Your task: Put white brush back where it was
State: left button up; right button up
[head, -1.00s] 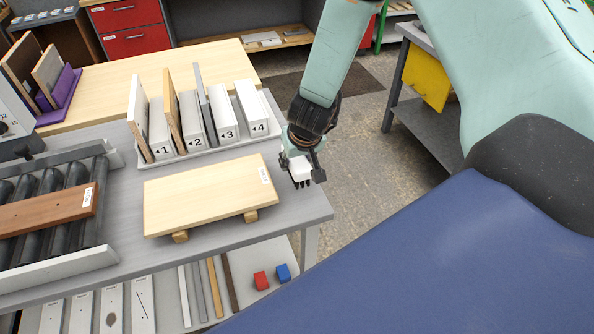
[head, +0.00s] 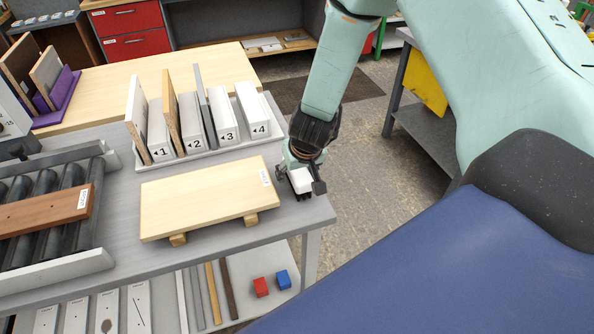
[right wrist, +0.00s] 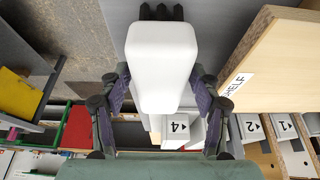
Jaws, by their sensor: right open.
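The white brush (head: 301,180) is at the right end of the grey table, right of the raised wooden shelf board, with its dark bristles pointing down to the tabletop. My right gripper (head: 302,174) is over it with the jaws open, one finger on either side. In the right wrist view the white brush body (right wrist: 162,65) lies between the fingers of my right gripper (right wrist: 160,78), and the dark bristles show at the top edge. Whether the fingertips still touch its sides I cannot tell. My left gripper is out of view.
The wooden shelf board (head: 205,205) stands just left of the brush. A white rack (head: 215,149) with numbered slots and upright boards is behind. A roller conveyor (head: 55,262) with a brown board (head: 40,214) is at left. The table's right edge is close to the brush.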

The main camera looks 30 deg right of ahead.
jog(key=shift+s+r, duration=0.15)
jog(key=shift+r, duration=0.25)
jog(key=p+v, duration=0.5)
jog(key=v, duration=0.5)
jog(key=shift+s+a+r, duration=0.1)
jog(key=shift+s+r, duration=0.1)
jog(key=shift+r, duration=0.1)
jog(key=shift+s+r+p, duration=0.15)
jog(key=shift+r+p, duration=0.15)
jog(key=shift+r, duration=0.2)
